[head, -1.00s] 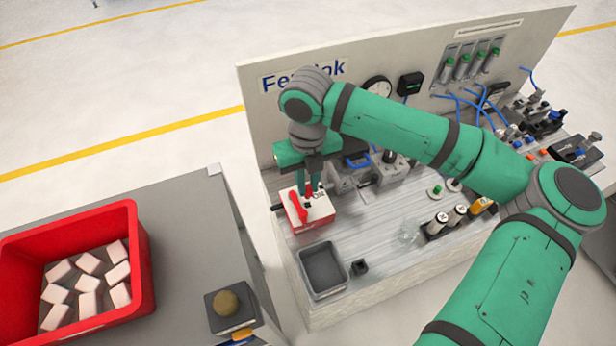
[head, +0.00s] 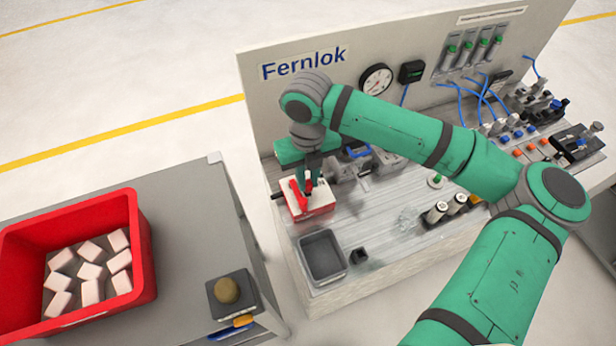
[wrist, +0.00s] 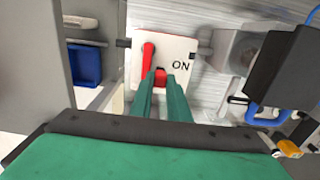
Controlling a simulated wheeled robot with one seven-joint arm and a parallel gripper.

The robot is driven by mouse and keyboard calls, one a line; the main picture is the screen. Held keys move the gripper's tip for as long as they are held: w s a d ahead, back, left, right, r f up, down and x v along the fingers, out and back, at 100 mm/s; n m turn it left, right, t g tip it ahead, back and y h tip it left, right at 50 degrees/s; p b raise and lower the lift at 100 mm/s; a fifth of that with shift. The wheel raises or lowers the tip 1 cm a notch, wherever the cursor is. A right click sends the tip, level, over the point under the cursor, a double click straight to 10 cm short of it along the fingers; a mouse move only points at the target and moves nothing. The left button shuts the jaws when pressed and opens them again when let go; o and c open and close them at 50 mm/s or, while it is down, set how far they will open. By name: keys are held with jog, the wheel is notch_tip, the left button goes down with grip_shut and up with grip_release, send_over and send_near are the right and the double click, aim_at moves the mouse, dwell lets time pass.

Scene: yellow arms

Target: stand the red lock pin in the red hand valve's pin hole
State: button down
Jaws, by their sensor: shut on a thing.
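The red hand valve (head: 318,208) is a block with a pale top face and red sides on the bench. Its red lever (head: 294,193) lies along the left of the face, and "ON" is printed at the right. In the wrist view the valve face (wrist: 178,45) and lever (wrist: 147,58) are clear. My gripper (head: 308,188) is over the face, pointing down, shut on the red lock pin (head: 308,177). In the wrist view a small red part of the pin (wrist: 160,73) shows between the fingertips. The pin hole and the pin's lower end are hidden, so I cannot tell whether it is in the hole.
A grey bin (head: 322,262) and a small black block (head: 359,256) sit in front of the valve. The upright Fernlok panel (head: 420,55) stands behind. Metal fittings (head: 345,170) are close on the right. A red crate (head: 140,270) is on the left table.

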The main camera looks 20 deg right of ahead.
jog(key=shift+f, duration=1.05)
dwell(0.6)
jog(key=c, duration=1.6)
grip_release()
jog(key=shift+a+f, duration=0.15)
jog(key=shift+a, duration=0.05)
jog(key=shift+d+r, duration=0.2)
jog(key=shift+r, duration=4.45)
